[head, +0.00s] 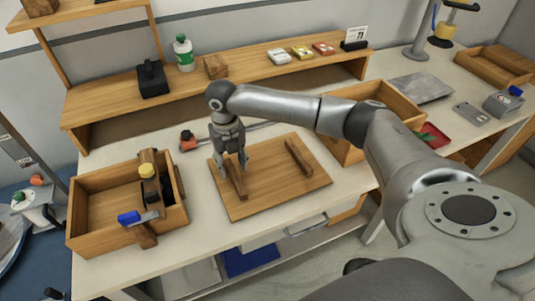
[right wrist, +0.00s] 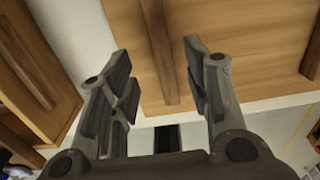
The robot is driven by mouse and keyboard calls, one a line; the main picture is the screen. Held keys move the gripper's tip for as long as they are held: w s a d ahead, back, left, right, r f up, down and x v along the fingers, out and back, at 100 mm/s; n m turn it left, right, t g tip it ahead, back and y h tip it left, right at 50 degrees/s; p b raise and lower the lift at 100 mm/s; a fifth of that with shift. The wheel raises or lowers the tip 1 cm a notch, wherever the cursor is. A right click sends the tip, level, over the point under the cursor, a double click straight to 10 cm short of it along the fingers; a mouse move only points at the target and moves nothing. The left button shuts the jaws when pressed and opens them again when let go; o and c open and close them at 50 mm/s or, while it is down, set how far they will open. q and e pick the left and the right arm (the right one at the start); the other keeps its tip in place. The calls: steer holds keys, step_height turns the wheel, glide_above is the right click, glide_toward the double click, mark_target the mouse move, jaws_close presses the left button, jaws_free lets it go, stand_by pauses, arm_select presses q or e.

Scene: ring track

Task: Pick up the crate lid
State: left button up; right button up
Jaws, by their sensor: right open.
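The crate lid (head: 270,180) is a flat wooden board with two raised battens, lying on the pale workbench. My right gripper (head: 233,163) points down at the far end of its left batten (head: 236,182). In the right wrist view, the lid (right wrist: 235,45) fills the upper middle, and the left batten (right wrist: 160,55) runs between the two spread fingers of the gripper (right wrist: 158,60). The fingers look apart from the batten; their exact height above the lid is unclear. The right batten (head: 299,157) is free. My left gripper is not in view.
An open wooden crate (head: 90,235) with tools stands left of the lid. Another wooden crate (head: 395,98) stands right, partly behind my arm. A shelf (head: 235,84) with a green-capped bottle (head: 183,55) and small boxes runs behind. A small orange-black object (head: 187,140) sits near the lid's far-left corner.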

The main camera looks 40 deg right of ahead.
mark_target(235, 175)
steer(key=f, duration=0.1)
steer(key=f+p, duration=0.1)
steer(key=f, duration=0.2)
steer(key=shift+s+d+f, duration=0.1)
steer(key=shift+s+f, duration=0.1)
steer(key=shift+s, duration=0.1)
steer(key=shift+f+p, duration=0.3)
steer(key=shift+f, duration=0.2)
steer(key=c, duration=0.5)
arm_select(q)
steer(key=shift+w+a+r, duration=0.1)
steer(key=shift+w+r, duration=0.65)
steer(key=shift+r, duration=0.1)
arm_select(e)
jaws_close()
